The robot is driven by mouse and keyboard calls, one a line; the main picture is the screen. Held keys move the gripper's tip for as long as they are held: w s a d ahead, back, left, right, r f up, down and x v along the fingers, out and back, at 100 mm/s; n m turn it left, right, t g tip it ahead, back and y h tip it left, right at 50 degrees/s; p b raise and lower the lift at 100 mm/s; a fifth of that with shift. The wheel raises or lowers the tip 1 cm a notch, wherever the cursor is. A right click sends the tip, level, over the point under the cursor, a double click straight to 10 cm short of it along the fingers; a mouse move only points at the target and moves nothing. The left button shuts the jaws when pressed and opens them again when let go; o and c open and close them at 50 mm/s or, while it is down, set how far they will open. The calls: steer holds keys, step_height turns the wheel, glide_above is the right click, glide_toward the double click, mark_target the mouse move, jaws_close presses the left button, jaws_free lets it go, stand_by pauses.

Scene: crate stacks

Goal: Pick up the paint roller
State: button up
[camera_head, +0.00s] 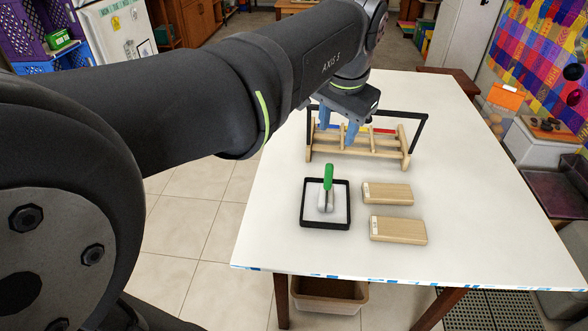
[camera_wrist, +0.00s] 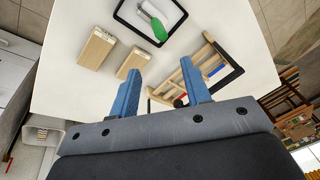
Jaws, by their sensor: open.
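The paint roller (camera_head: 328,178) has a green handle and a pale roller end. It lies in a shallow black-rimmed tray (camera_head: 302,205) on the white table; the handle leans up toward the tray's far edge. In the wrist view the roller (camera_wrist: 158,29) shows at the top centre, beyond my fingertips. My gripper (camera_head: 338,125) has blue fingers spread apart with nothing between them. It hangs above the wooden rack, behind the tray and clear of the roller. The wrist view shows the open gripper (camera_wrist: 160,72) too.
Two wooden blocks, one farther (camera_head: 387,194) and one nearer (camera_head: 398,230), lie right of the tray. A wooden rack (camera_head: 355,152) with a black frame and red and blue pieces stands behind it. The white table (camera_head: 480,220) is clear at right.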

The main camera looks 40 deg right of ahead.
steer(key=s+a+n+h, duration=0.1)
steer(key=n, duration=0.4)
steer(key=n+t, duration=0.1)
steer(key=n, duration=0.1)
glide_toward(329, 173)
steer(key=x, duration=0.3)
steer(key=d+x, duration=0.1)
steer(key=x, duration=0.2)
steer(key=shift+w+d+f, duration=0.1)
steer(key=shift+w+d, duration=0.15)
steer(key=shift+w, duration=0.05)
steer(key=x, duration=0.4)
steer(key=shift+w+a+f, duration=0.2)
steer(key=shift+a+f, duration=0.1)
steer(key=shift+f, duration=0.05)
steer(key=shift+w+d+f, duration=0.15)
steer(key=shift+d+f, duration=0.05)
steer(key=shift+f, duration=0.25)
jaws_close()
